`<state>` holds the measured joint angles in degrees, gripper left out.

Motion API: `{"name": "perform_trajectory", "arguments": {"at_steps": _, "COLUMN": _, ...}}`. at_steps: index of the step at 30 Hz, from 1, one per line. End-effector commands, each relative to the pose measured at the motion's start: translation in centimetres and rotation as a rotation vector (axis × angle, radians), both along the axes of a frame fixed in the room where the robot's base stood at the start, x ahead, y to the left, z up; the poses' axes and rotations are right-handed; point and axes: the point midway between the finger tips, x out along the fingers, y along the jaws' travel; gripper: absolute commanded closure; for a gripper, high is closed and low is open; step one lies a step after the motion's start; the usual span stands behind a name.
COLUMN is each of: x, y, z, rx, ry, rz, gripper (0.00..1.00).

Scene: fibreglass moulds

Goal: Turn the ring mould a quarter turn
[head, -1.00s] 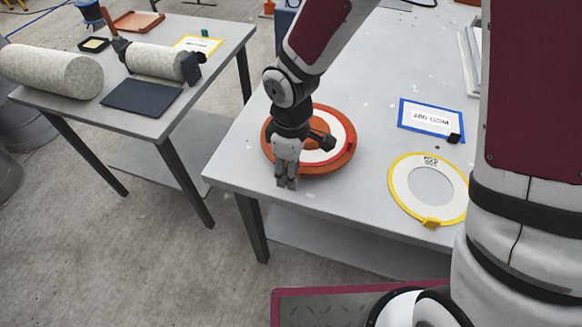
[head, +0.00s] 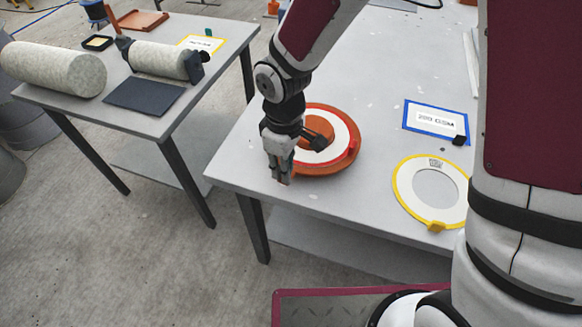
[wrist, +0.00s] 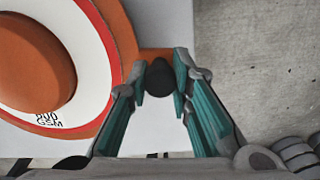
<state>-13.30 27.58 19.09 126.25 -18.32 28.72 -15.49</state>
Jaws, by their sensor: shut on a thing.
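The ring mould (head: 345,168) is a round orange disc lying flat near the table's front left corner. On it lie a white ring with a red edge and a raised orange centre (wrist: 30,60). An orange tab (wrist: 155,54) sticks out from its rim in the wrist view, with a dark rounded knob (wrist: 160,78) at it. My gripper (head: 281,178) points down at the mould's near left edge. In the wrist view its teal-padded fingers (wrist: 165,82) are shut on the knob, one on each side. My wrist hides part of the mould in the head view.
A yellow-edged white ring (head: 402,186) and a blue-edged card (head: 407,122) lie to the right on the same table (head: 235,165). A second table (head: 62,105) at left holds rolls and a dark mat (head: 145,96). A floor gap separates the tables.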

Motion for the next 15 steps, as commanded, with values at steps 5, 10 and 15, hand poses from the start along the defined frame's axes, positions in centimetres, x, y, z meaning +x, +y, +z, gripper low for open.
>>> {"name": "perform_trajectory", "arguments": {"at_steps": 5, "x": 0.8, "y": 1.2, "z": -0.1, "rx": 0.000, "ry": -0.001, "rz": -0.085, "gripper": 1.00}}
{"name": "perform_trajectory", "arguments": {"at_steps": 10, "x": 1.5, "y": 2.2, "z": -0.1, "rx": -0.001, "ry": -0.001, "rz": -0.172, "gripper": 1.00}}
{"name": "perform_trajectory", "arguments": {"at_steps": 15, "x": 2.3, "y": 3.2, "z": 0.0, "rx": 0.000, "ry": -0.001, "rz": -0.258, "gripper": 1.00}}
